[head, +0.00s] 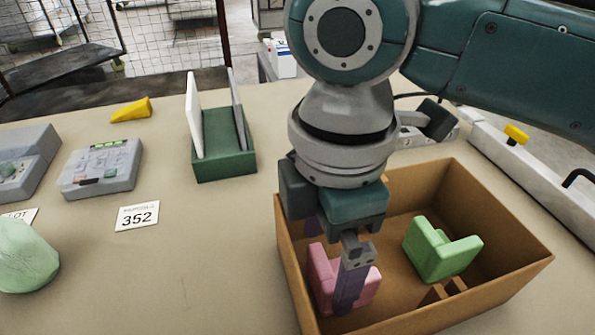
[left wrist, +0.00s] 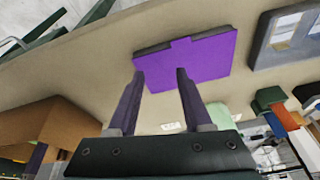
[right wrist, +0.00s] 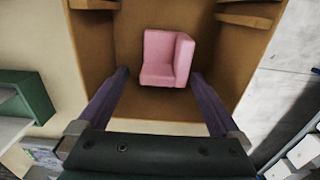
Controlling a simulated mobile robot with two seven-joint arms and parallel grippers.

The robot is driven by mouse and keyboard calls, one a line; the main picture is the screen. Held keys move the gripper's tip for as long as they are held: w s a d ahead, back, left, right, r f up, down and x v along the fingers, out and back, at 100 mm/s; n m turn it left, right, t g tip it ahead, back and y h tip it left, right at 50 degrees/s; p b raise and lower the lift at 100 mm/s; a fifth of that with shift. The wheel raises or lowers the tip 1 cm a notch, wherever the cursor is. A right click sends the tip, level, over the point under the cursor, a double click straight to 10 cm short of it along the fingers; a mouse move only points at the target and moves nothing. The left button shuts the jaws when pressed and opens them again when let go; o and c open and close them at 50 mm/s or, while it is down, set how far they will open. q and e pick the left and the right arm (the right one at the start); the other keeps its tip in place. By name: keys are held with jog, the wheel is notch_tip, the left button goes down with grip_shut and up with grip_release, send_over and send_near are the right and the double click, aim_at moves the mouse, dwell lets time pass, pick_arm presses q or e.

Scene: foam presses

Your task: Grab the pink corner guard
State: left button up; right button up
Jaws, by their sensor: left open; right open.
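The pink corner guard (head: 325,273) lies in the left part of an open brown box (head: 499,289) in the head view. In the right wrist view the pink corner guard (right wrist: 163,58) sits on the box floor, just beyond and between the fingertips. My right gripper (right wrist: 158,75) is open and empty above it. In the head view my right gripper (head: 347,300) points down into the box and partly covers the guard. My left gripper (left wrist: 160,75) is open, with a purple panel (left wrist: 190,60) beyond its fingertips; I cannot tell whether they touch it.
A green corner guard (head: 440,252) lies in the box's right part, near low brown dividers (head: 440,293). To the left are a green rack (head: 225,165) with upright panels, a yellow wedge (head: 131,110), grey fixtures (head: 101,168), a 352 card (head: 137,216) and a pale green lump (head: 24,258).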

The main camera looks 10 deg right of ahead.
aim_at(324, 265)
jog(key=f, duration=0.4)
jog(key=shift+s+a, duration=0.15)
jog(key=shift+s, duration=0.1)
jog(key=c, duration=1.2)
jog(key=shift+r, duration=0.1)
jog(key=shift+c, duration=0.2)
